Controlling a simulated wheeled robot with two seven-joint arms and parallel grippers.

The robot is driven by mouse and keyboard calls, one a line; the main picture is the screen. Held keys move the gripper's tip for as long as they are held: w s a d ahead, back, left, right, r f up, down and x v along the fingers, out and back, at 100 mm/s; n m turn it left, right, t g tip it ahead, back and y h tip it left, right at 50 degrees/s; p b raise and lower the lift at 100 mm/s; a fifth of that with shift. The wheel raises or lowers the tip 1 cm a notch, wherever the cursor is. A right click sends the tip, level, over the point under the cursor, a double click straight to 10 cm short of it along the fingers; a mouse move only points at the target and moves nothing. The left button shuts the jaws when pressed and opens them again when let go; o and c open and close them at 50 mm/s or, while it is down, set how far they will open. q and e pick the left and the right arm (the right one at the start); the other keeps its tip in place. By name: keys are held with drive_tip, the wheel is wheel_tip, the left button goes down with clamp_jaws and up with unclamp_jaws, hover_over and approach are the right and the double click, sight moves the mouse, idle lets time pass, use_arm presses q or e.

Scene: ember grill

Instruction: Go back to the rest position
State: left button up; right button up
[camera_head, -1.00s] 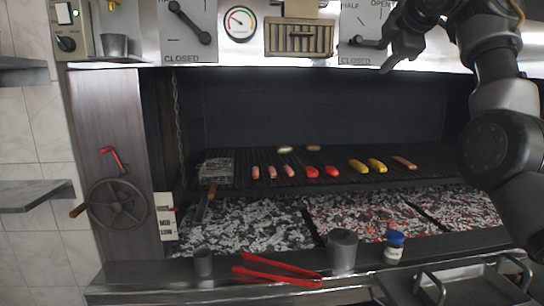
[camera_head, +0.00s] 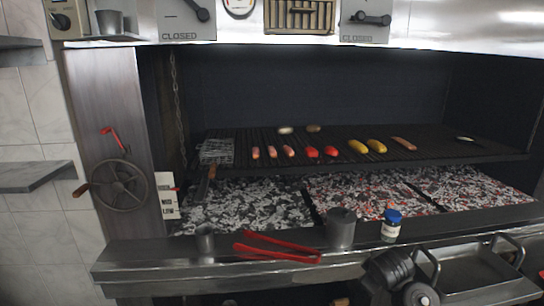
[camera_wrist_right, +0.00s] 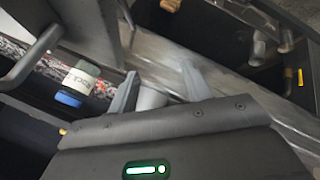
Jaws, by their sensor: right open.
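My right arm (camera_head: 395,278) shows low in the head view, in front of the counter's front edge beside the metal tray. Its fingertips cannot be made out there. In the right wrist view my right gripper (camera_wrist_right: 160,72) is open, with its two fingers apart and nothing held between them. The counter edge and part of a grey metal cup (camera_wrist_right: 151,98) show behind the fingers. The right damper lever (camera_head: 370,18) lies about level on its plate, away from my arm. My left gripper is not in view.
The front counter holds red tongs (camera_head: 275,250), a metal cup (camera_head: 341,230), a blue-capped jar (camera_head: 390,228) and a smaller cup (camera_head: 205,240). A handled tray (camera_head: 480,272) is at the right. Sausages, red peppers and corn lie on the grill grate (camera_head: 440,150).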

drive_tip(key=s+a+f+m+g, duration=0.1)
drive_tip(key=s+f, duration=0.5)
drive_tip(key=s, duration=0.3)
drive_tip(key=s+a+f+m+g, duration=0.1)
drive_tip(key=s+f, duration=0.4)
drive_tip(key=s, duration=0.4)
drive_tip(key=s+a+f+m+g+y, duration=0.2)
drive_tip(key=s+m, duration=0.2)
drive_tip(key=s, duration=1.8)
wheel_tip(320, 180, down, 28)
drive_tip(key=s+g, duration=0.1)
drive_tip(key=s, duration=0.2)
drive_tip(key=s+d+f+g, duration=0.1)
drive_tip(key=s+d+f, duration=0.1)
drive_tip(key=s+f, duration=1.1)
drive_tip(key=shift+s+d+f+n+h, duration=0.3)
drive_tip(key=shift+s+f+n, duration=0.1)
drive_tip(key=shift+s, duration=0.6)
